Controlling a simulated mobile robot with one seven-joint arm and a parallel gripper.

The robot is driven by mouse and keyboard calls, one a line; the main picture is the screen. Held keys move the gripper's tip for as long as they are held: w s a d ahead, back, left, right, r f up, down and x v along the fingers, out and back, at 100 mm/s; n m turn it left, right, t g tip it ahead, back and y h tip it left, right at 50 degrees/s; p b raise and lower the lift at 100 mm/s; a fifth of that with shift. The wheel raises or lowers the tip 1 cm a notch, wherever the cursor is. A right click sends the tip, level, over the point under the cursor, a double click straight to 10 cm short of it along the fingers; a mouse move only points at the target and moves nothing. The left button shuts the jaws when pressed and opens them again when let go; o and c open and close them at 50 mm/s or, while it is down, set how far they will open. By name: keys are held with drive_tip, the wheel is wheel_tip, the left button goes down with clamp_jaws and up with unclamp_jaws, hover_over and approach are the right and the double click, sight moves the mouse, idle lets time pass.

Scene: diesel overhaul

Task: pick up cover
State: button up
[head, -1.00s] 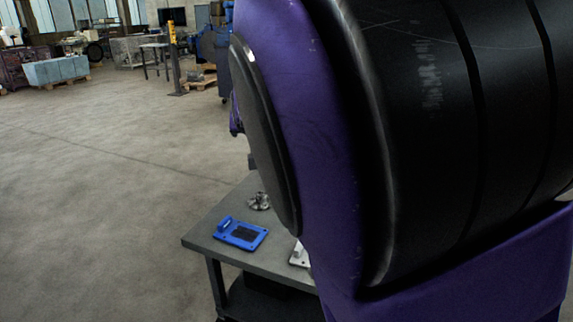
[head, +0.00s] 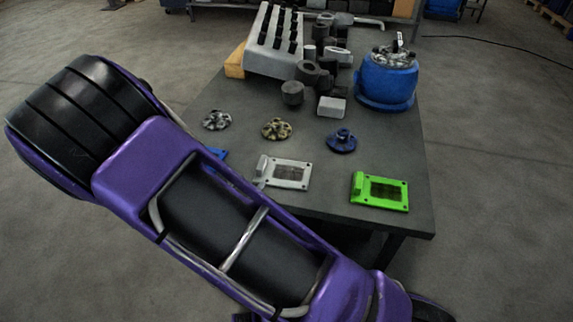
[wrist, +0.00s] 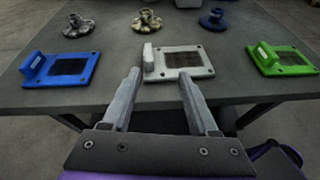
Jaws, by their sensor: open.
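Three flat plate-like covers, each with a dark mesh panel and a raised block at one end, lie along the table's near edge. The white cover (head: 287,173) is in the middle and shows centrally in the wrist view (wrist: 160,76). The blue cover (wrist: 60,69) is left of it; in the head view my arm hides most of it. The green cover (head: 380,191) is on the right, also in the wrist view (wrist: 282,60). My gripper (wrist: 158,74) is open and empty, its fingers pointing toward the white cover. I cannot tell the remaining distance.
Behind the covers stand a grey flanged part (head: 217,120), a brassy one (head: 277,129) and a blue one (head: 342,141). Farther back are a blue pot-like housing (head: 386,80), a grey slotted block (head: 272,42) and several dark cylinders.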

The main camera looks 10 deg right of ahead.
sight(259, 167)
drive_tip(key=w+d+f, duration=0.1)
drive_tip(key=w+f, duration=0.1)
drive_tip(key=w, duration=0.3)
drive_tip(key=w+d+f+n+y+b, duration=0.1)
drive_tip(key=w+d+f, duration=0.1)
drive_tip(key=w, duration=0.3)
drive_tip(key=w+d+f+n+b, duration=0.1)
drive_tip(key=w+f, duration=0.3)
drive_tip(key=shift+w+d+f+t, duration=0.15)
drive_tip(key=shift+w+t, duration=0.15)
drive_tip(key=shift+w, duration=0.1)
clamp_jaws()
idle(1.0)
